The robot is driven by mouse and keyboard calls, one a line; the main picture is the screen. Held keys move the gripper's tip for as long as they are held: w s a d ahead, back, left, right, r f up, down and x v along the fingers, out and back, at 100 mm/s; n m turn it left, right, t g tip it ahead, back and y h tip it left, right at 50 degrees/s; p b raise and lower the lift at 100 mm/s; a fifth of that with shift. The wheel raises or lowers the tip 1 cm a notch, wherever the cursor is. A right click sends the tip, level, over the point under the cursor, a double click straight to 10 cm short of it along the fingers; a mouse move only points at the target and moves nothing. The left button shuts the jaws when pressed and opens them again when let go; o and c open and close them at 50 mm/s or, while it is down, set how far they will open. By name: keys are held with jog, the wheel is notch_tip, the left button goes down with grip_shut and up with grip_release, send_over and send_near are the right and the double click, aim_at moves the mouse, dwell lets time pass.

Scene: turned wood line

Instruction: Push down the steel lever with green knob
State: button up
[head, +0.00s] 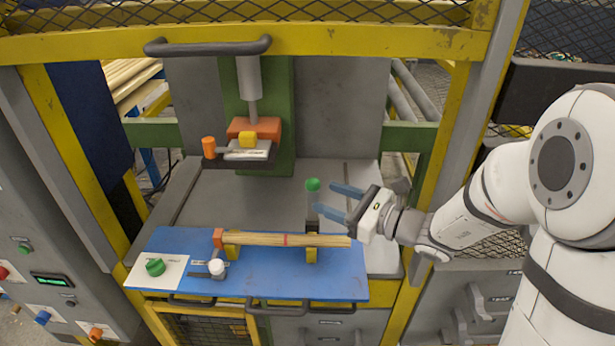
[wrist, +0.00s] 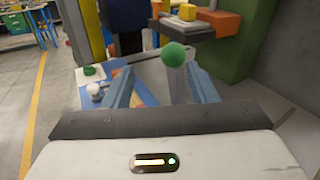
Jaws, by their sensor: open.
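The steel lever (head: 313,206) stands upright at the back right of the blue plate, with a round green knob (head: 313,184) on top. In the wrist view the green knob (wrist: 173,55) sits above the grey lever shaft (wrist: 178,85), which shows between my two blue fingers. My gripper (head: 338,198) is open and comes in from the right, its fingertips close to the lever. In the wrist view my gripper (wrist: 160,85) has nothing shut in it. I cannot tell whether a finger touches the shaft.
A blue plate (head: 190,247) holds a wooden rod (head: 270,239) on yellow supports, a green dial (head: 155,267) and a white knob (head: 216,267). An orange and yellow press head (head: 254,127) hangs behind. A yellow frame surrounds the bay, with a dark handle bar (head: 208,47) across the top.

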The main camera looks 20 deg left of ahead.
aim_at(313, 184)
jog(key=shift+w+f+m+t, duration=0.1)
jog(key=shift+w+m+t, duration=0.2)
jog(key=shift+w+m, duration=0.15)
jog(key=shift+w+a, duration=0.2)
jog(key=shift+w, duration=0.1)
jog(key=p+x, duration=0.1)
jog(key=x, duration=0.6)
jog(key=shift+p, duration=0.4)
jog(key=shift+w+a, duration=0.1)
